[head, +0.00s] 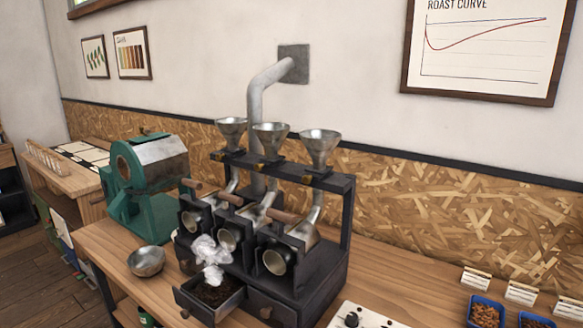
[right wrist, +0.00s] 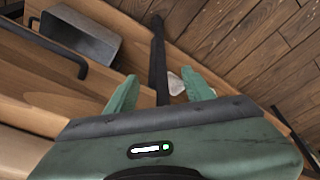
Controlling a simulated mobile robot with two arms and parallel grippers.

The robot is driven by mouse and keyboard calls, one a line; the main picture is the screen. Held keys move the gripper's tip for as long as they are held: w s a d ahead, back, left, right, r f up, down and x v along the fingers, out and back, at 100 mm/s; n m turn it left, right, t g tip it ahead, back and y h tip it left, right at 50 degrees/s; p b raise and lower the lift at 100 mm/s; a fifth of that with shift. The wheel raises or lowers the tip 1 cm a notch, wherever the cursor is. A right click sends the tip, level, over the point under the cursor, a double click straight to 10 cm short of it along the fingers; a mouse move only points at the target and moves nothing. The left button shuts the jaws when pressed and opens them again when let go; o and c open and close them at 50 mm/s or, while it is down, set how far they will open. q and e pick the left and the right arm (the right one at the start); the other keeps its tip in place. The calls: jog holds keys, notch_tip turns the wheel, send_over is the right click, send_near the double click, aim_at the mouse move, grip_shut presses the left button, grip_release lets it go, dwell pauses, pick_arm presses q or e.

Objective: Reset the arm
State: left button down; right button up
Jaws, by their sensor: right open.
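My right gripper (right wrist: 162,84) shows in the right wrist view with its two green fingers apart. Nothing is held between them. A dark post (right wrist: 158,60) and a small pale object (right wrist: 177,84) appear beyond the fingers, with the wooden floor (right wrist: 235,40) behind. Neither gripper shows in the head view, and my left gripper is in no view.
In the head view, a black roaster (head: 320,262) with several funnels stands on the wooden counter (head: 385,285). Its drawer (head: 212,305) is pulled out, with white smoke (head: 210,255) above. A metal bowl (head: 146,261) sits left. A grey metal box (right wrist: 80,45) lies left in the wrist view.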

jog(key=s+f+g+b, duration=0.1)
jog(key=s+f+b, duration=0.1)
jog(key=f, duration=1)
jog(key=s+f+b, duration=0.2)
jog(key=f, duration=1)
jog(key=s+d+f+g+b, duration=0.1)
jog(key=s+d+f+b, duration=0.2)
jog(key=s+f, duration=1.3)
notch_tip(320, 180, down, 2)
jog(key=shift+d+b, duration=0.15)
jog(key=shift+b, duration=0.3)
